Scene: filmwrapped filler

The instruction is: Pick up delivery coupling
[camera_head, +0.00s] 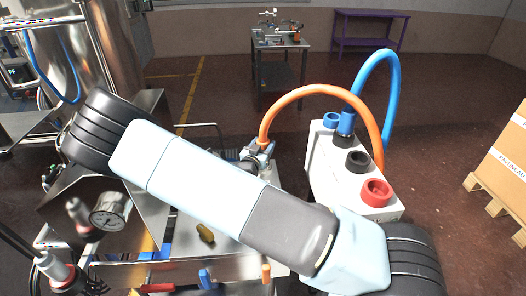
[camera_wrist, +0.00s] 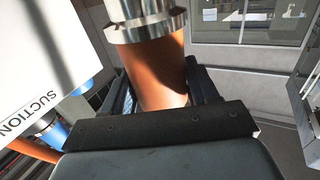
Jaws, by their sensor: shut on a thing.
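The delivery coupling is a metal collar (camera_wrist: 146,24) on the end of a thick orange hose (camera_wrist: 160,85). In the wrist view my gripper (camera_wrist: 163,88) is shut around the orange hose just below the collar, one black finger on each side. In the head view the orange hose (camera_head: 318,90) arches from behind the white box to a metal fitting with blue parts (camera_head: 260,150), just beyond my arm.
A steel tank (camera_head: 112,45) and a gauge (camera_head: 109,212) are at left.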

